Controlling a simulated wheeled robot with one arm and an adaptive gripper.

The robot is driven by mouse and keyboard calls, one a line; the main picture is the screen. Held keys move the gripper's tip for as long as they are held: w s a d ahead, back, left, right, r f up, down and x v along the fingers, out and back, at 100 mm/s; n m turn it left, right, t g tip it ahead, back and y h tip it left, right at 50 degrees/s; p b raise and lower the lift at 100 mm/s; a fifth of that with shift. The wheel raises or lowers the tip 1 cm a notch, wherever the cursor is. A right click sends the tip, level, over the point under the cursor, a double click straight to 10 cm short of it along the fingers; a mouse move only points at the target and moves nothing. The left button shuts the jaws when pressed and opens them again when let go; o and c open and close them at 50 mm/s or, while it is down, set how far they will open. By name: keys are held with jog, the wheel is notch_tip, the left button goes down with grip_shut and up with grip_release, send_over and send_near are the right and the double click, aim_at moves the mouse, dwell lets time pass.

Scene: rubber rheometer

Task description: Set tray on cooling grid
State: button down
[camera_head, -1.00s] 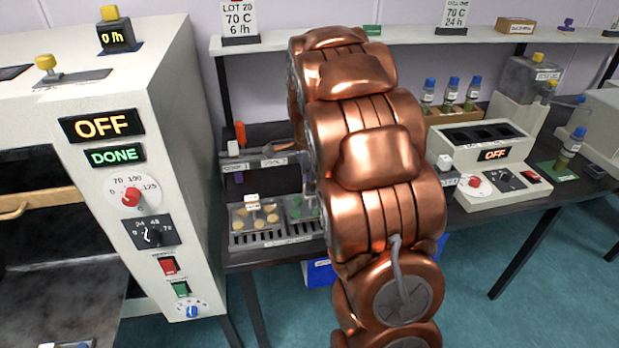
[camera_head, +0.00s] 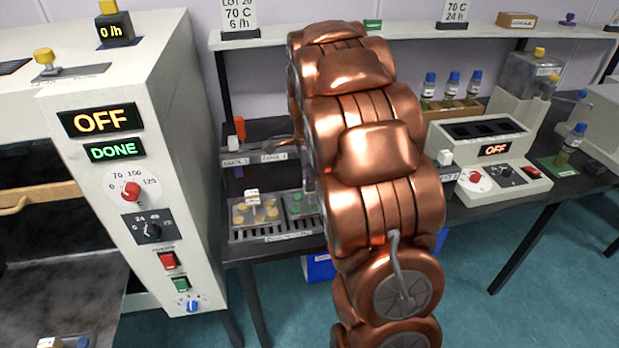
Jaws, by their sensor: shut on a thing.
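The cooling grid (camera_head: 276,236) is a grey slotted rack at the bench's left front corner. A tray (camera_head: 303,208) with green pieces is at its right part, low over or on the slots; I cannot tell whether it touches them. My gripper (camera_head: 309,188) shows only as a thin grey strip at this tray, mostly hidden behind my copper arm, and is shut on it. A second tray (camera_head: 238,217) with several tan discs and a white tag lies on the grid's left part.
A white oven (camera_head: 185,150) reading OFF and DONE stands close on the left. Behind the grid is a labelled holder (camera_head: 250,158) with an orange-topped item. A blue bin (camera_head: 318,268) is below the bench. A white instrument (camera_head: 490,160) reading OFF stands right of my arm.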

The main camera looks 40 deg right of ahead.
jog(key=shift+f, duration=0.4)
jog(key=c, duration=0.9)
grip_release()
jog(key=shift+r, duration=0.15)
jog(key=shift+r+p, duration=0.85)
jog(key=shift+r, duration=2.05)
